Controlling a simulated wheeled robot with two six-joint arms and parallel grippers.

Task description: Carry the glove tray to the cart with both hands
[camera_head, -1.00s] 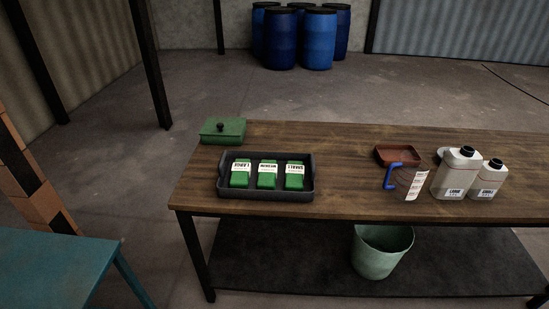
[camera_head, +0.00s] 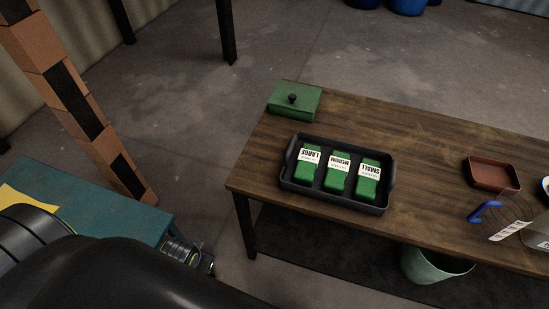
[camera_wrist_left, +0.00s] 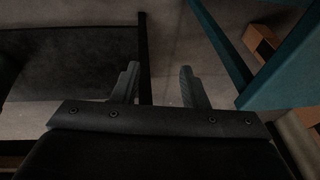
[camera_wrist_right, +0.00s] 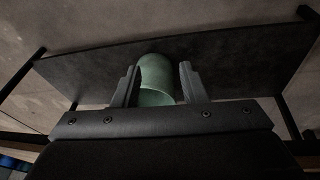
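The glove tray (camera_head: 333,199) is a dark grey tray with raised ends on the wooden workbench. It holds three green glove packs labelled LARGE (camera_head: 308,165), MEDIUM (camera_head: 337,172) and SMALL (camera_head: 368,182). A teal-topped stand (camera_head: 95,200) at the left may be the cart; I see no wheels. It also shows in the left wrist view (camera_wrist_left: 285,75). My left gripper (camera_wrist_left: 158,88) is open and empty, away from the tray, with floor beyond its fingers. My right gripper (camera_wrist_right: 158,88) is open and empty, facing the space under the bench.
A green lidded box (camera_head: 294,103) stands behind the tray. A green bin (camera_head: 435,265) stands on the bench's lower shelf. A stacked block column (camera_head: 75,100) rises behind the stand. Floor separates stand and bench.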

